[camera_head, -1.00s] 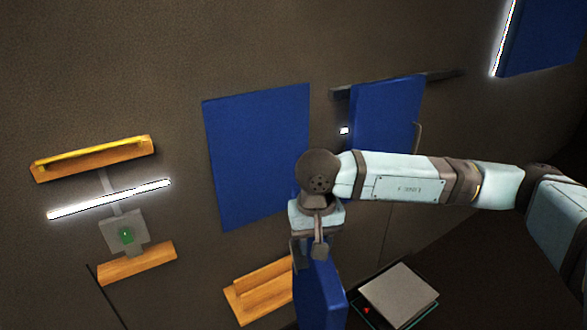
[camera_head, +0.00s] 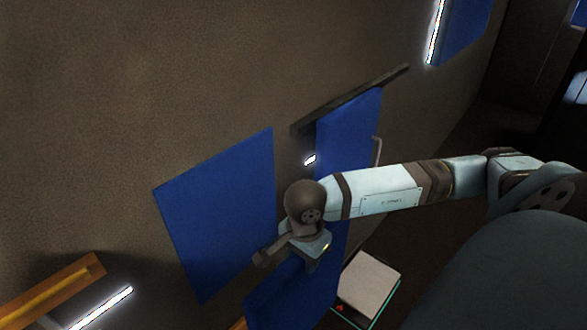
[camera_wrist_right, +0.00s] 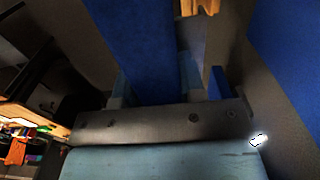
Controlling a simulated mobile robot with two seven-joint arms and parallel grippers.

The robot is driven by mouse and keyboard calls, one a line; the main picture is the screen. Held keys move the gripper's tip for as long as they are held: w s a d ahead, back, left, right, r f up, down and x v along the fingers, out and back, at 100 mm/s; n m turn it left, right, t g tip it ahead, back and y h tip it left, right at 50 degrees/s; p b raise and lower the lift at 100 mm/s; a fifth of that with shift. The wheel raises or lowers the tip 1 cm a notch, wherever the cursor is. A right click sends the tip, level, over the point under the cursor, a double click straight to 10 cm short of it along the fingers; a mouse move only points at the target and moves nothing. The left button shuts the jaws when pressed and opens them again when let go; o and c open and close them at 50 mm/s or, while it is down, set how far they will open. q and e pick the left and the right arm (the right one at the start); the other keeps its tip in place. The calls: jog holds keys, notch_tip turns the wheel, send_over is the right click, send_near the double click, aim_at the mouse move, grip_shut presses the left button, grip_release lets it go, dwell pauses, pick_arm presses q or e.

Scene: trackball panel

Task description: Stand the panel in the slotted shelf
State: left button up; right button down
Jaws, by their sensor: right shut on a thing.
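My right gripper (camera_head: 291,257) is shut on a blue panel (camera_head: 293,292), which hangs below it in the head view. The panel's lower end is cut off by the frame's bottom edge. In the right wrist view the panel (camera_wrist_right: 138,50) runs away from between the two fingers (camera_wrist_right: 155,88). A small piece of orange wood (camera_head: 239,324) shows at the bottom edge of the head view, beside the held panel. Orange wood (camera_wrist_right: 200,6) also shows at the top of the wrist view. I cannot tell whether it has slots. My left gripper is not in view.
A large blue panel (camera_head: 220,215) is on the wall at left. Another (camera_head: 347,140) stands by a dark rail (camera_head: 350,100), behind my arm. A pale box (camera_head: 368,285) lies lower right. A wooden shelf (camera_head: 55,290) and bright strip light (camera_head: 103,307) are lower left.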

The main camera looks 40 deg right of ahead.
jog(key=shift+w+a+p, duration=0.55)
jog(key=shift+w+p, duration=0.6)
jog(key=shift+w, duration=5.75)
notch_tip(320, 180, down, 8)
jog(key=b, duration=0.7)
jog(key=shift+s, duration=0.1)
jog(key=shift+f+b, duration=1.4)
jog(key=shift+b, duration=0.25)
jog(key=c, duration=0.6)
grip_release()
